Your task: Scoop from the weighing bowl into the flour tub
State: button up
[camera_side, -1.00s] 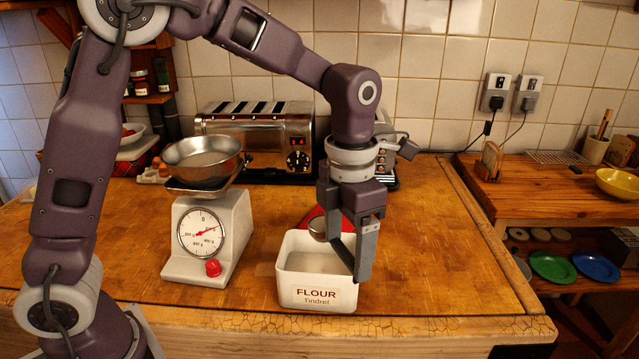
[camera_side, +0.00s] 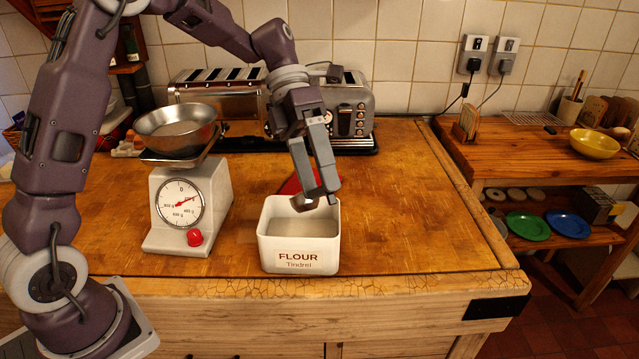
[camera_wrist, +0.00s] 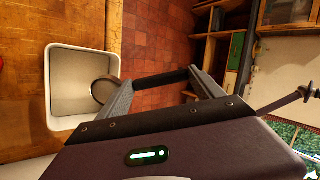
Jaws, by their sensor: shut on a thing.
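The white flour tub (camera_side: 298,256), labelled FLOUR, stands near the counter's front edge with pale flour inside. It also shows in the wrist view (camera_wrist: 56,122). The steel weighing bowl (camera_side: 178,136) sits on the white scale (camera_side: 187,210) at left, with something pale in it. My gripper (camera_side: 322,192) is tilted over the tub's back right and shut on the scoop (camera_side: 301,203). The scoop's round metal head shows in the wrist view (camera_wrist: 102,90) at the tub's right rim, with a dark handle between my fingers. I cannot tell what the scoop holds.
A long toaster (camera_side: 215,95) and another steel appliance (camera_side: 350,105) stand at the back. A red flat thing (camera_side: 291,185) lies behind the tub. The counter right of the tub is clear. A shelf unit with a yellow bowl (camera_side: 595,143) stands at right.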

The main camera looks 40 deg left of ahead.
jog(key=shift+w+a+r+g+h, duration=0.2)
jog(key=shift+a+r+h, duration=0.15)
jog(key=shift+a+h, duration=0.15)
jog(key=shift+w+a+r+g+h, duration=0.2)
jog(key=shift+a+r+h, duration=0.1)
jog(key=shift+a+h, duration=0.15)
jog(key=shift+w+a+r+g+h, duration=0.15)
jog(key=shift+a+r+g+h, duration=0.1)
jog(key=shift+a+h, duration=0.35)
jog(key=shift+w+a+r+g+h, duration=0.2)
jog(key=shift+a+h, duration=0.15)
jog(key=shift+h, duration=0.3)
jog(key=a+h, duration=0.1)
jog(key=w+a+g+h, duration=0.1)
jog(key=a+h, duration=0.1)
jog(key=shift+w+a+r, duration=0.15)
jog(key=shift+a+r, duration=0.1)
jog(key=shift+a, duration=0.05)
